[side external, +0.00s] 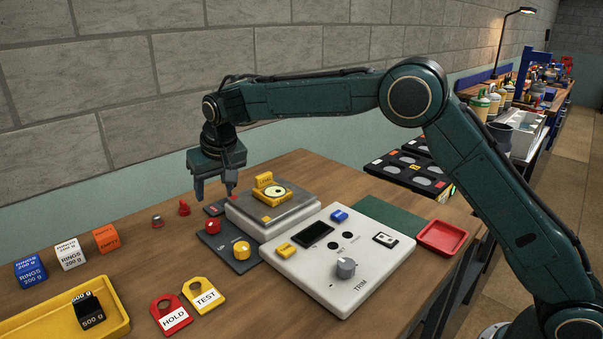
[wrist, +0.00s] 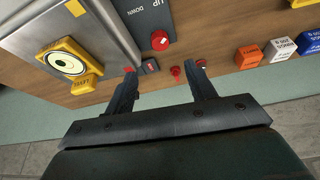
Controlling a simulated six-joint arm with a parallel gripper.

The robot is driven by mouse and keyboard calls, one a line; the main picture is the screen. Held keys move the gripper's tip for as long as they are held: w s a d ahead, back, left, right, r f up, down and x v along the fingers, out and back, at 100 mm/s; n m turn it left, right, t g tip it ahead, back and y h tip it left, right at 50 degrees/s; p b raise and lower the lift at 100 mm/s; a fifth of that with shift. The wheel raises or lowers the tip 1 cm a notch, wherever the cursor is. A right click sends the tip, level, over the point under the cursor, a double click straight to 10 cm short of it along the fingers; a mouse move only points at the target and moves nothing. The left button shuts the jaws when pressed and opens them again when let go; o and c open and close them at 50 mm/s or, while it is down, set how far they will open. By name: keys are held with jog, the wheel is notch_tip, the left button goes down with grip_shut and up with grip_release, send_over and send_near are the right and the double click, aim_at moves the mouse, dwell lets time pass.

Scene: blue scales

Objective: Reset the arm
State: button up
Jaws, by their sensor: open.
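My gripper (side external: 213,191) is open and empty, with its fingers apart. In the side view it hangs pointing down above the back of the wooden table, just left of the scale's grey pan (side external: 236,204). The wrist view shows both fingers of my gripper (wrist: 164,68) with a gap between them and nothing held. Behind the fingertips, a small red piece (wrist: 176,72) lies on the table. A yellow piece with a round disc (side external: 274,192) rests on the scale pan.
A white TRIM panel (side external: 345,295) with knob and buttons stands in front of the scale. A dark UP/DOWN panel (side external: 214,240) sits beside it. Orange (side external: 106,239), white (side external: 69,254) and blue (side external: 30,272) blocks, a yellow tray (side external: 35,325) and HOLD (side external: 171,314) and TEST (side external: 204,295) tags lie left.

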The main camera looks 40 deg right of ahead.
jog(key=shift+s+r, duration=0.15)
jog(key=shift+r, duration=0.2)
jog(key=s+d+r, duration=0.6)
jog(key=s, duration=0.4)
jog(key=s+d+r, duration=0.6)
jog(key=s, duration=0.4)
jog(key=s+d+f, duration=0.2)
jog(key=s, duration=1)
jog(key=s+d+f+n+t, duration=0.1)
jog(key=s+d+f, duration=0.1)
jog(key=s, duration=0.9)
jog(key=shift+s+d+f, duration=0.25)
jog(key=shift+s+f, duration=0.15)
jog(key=shift+f, duration=0.4)
jog(key=shift+w, duration=0.1)
